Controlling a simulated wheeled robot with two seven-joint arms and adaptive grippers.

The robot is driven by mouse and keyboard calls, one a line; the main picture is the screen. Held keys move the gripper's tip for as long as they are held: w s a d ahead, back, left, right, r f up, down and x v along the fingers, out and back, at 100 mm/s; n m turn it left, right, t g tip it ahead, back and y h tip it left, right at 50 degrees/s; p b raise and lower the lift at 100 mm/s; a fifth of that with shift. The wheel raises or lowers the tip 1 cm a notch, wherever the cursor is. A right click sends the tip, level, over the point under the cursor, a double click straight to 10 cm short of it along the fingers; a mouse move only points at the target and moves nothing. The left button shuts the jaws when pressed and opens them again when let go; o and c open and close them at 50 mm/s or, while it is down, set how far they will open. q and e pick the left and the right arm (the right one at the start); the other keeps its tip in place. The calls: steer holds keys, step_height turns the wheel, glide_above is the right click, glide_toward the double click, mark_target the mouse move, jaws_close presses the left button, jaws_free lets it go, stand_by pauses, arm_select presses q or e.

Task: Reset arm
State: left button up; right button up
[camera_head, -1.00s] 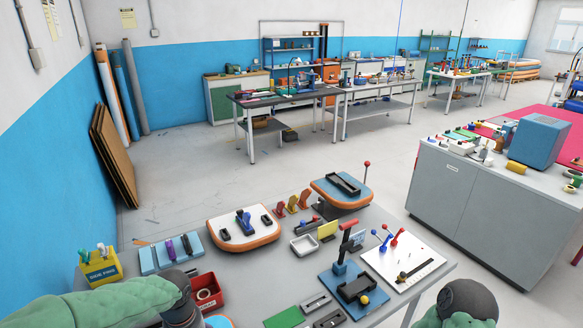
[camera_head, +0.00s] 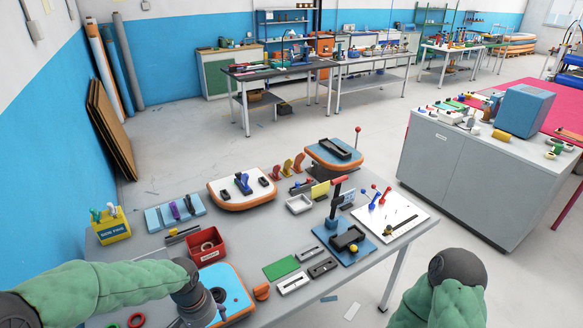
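My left arm (camera_head: 110,286) comes in from the left in a green padded sleeve and reaches over the near left part of the grey workbench (camera_head: 385,253). Its dark wrist end (camera_head: 192,300) hangs above a blue-topped board with an orange rim (camera_head: 232,290). The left gripper's fingers are not visible. My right arm (camera_head: 443,295) shows at the bottom right, bent, in front of the bench's right end. Its gripper is outside the picture.
A red bin (camera_head: 206,246), a yellow box (camera_head: 110,228), a white-topped board (camera_head: 240,193) and a blue-based lever fixture (camera_head: 342,235) stand on the bench. A grey cabinet (camera_head: 475,185) stands to the right. Open floor lies behind the bench.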

arm_select(q)
steer(key=s+d+f+n+h+b, duration=0.1)
steer(key=s+d+f, duration=0.2)
steer(key=f, duration=0.6)
steer(key=s+d+f+n+h+b, duration=0.1)
steer(key=s+d+f, duration=0.3)
steer(key=f, duration=0.5)
steer(key=s+d+f+n+h+b, duration=0.1)
steer(key=s+d+f+n, duration=0.2)
steer(key=f, duration=0.6)
steer(key=shift+s+d, duration=0.65)
steer(key=shift+d, duration=0.05)
